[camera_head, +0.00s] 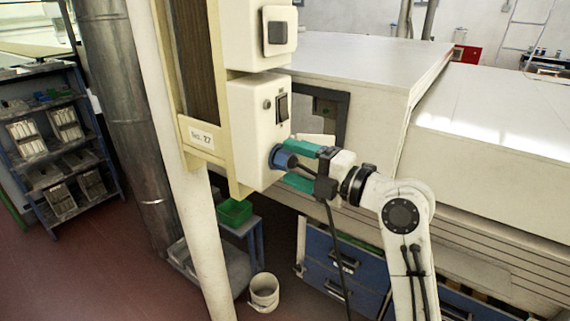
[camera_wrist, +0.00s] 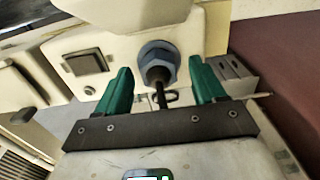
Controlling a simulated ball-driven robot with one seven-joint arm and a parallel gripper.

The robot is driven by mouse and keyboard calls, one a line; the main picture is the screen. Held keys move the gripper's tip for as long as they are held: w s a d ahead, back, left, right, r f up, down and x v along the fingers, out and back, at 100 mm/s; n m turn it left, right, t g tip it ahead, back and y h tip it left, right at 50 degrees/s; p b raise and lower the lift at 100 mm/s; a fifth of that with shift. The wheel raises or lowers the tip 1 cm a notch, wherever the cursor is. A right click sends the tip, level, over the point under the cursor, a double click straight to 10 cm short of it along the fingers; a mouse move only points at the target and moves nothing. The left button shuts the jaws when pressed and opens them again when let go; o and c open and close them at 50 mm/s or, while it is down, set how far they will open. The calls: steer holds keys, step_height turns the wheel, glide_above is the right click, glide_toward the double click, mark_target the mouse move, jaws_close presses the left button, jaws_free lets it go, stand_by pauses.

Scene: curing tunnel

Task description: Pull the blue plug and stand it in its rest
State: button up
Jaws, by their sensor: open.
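The blue plug (camera_head: 279,158) sits in the face of a cream socket box (camera_head: 252,120) on a post. A black cable runs from it. In the wrist view the plug (camera_wrist: 157,62) is a blue-grey collar with its cable coming straight toward me. My gripper (camera_head: 298,165) has green fingers, one above and one below the plug's cable. In the wrist view my gripper (camera_wrist: 160,82) is open, with a finger on each side of the plug and visible gaps between. I cannot tell a rest for the plug with certainty; a grey metal bracket (camera_wrist: 232,70) shows beside the right finger.
A second box with a dark switch (camera_head: 278,33) is mounted above. A round pole (camera_head: 205,250) stands in front. A white bucket (camera_head: 263,291) and a green bin (camera_head: 234,212) are below. Blue drawers (camera_head: 345,262) and a large white machine housing (camera_head: 355,62) lie behind my arm.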

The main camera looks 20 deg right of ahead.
steer(key=shift+w+a, duration=0.3)
steer(key=shift+w, duration=0.1)
steer(key=shift+b, duration=1.3)
stand_by(0.8)
steer(key=shift+c, duration=0.3)
jaws_close()
stand_by(0.3)
steer(key=shift+s+d, duration=0.1)
steer(key=shift+b+v, duration=1.55)
steer(key=shift+v, duration=1.3)
